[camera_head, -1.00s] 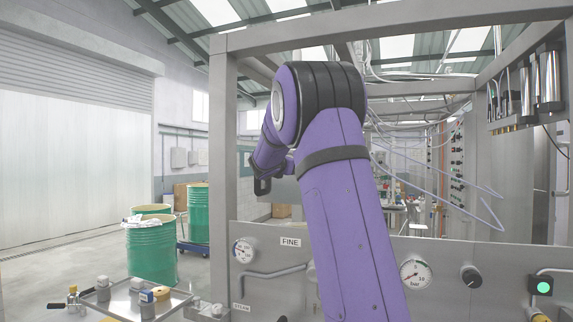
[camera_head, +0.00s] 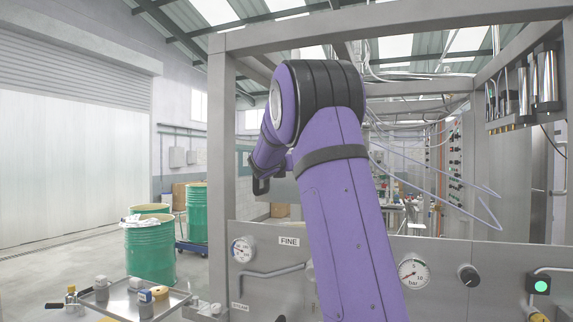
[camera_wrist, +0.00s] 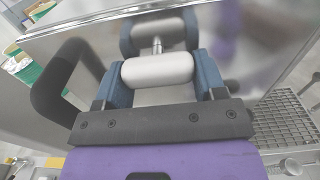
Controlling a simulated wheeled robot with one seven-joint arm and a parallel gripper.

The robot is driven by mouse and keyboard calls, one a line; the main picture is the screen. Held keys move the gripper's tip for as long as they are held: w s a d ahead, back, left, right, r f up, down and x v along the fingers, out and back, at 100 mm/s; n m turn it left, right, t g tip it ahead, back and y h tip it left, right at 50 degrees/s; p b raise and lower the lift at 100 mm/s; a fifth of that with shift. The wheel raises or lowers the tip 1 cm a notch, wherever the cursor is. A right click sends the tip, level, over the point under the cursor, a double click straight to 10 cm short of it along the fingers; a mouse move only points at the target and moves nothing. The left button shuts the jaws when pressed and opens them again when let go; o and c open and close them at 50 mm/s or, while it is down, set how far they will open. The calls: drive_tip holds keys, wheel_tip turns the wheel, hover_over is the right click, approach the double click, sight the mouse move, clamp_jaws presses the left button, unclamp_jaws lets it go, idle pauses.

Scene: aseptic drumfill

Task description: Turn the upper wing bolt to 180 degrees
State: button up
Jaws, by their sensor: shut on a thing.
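In the wrist view, a wing bolt (camera_wrist: 157,70) shows as a rounded, brushed silver bar lying crosswise, with a short stem behind it toward a shiny metal surface (camera_wrist: 255,40). My gripper (camera_wrist: 160,78) has blue fingers, one at each end of the bar, and is shut on it. A blurred reflection of bar and fingers shows in the metal. No second wing bolt shows, so I cannot tell from this view whether this is the upper one. In the head view, my arm hides the gripper and bolt.
A steel frame and panel with a left gauge (camera_head: 242,249), right gauge (camera_head: 413,272) and black knob (camera_head: 469,275) stand in front. Green drums (camera_head: 150,252) and a tray (camera_head: 172,301) of small containers are at left. A metal grating (camera_wrist: 285,120) lies right of my gripper.

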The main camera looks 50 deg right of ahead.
drive_tip(key=shift+f, duration=0.1)
drive_tip(key=o, duration=0.9)
drive_tip(key=v, duration=1)
drive_tip(key=shift+s+a, duration=0.15)
drive_tip(key=shift+a, duration=0.15)
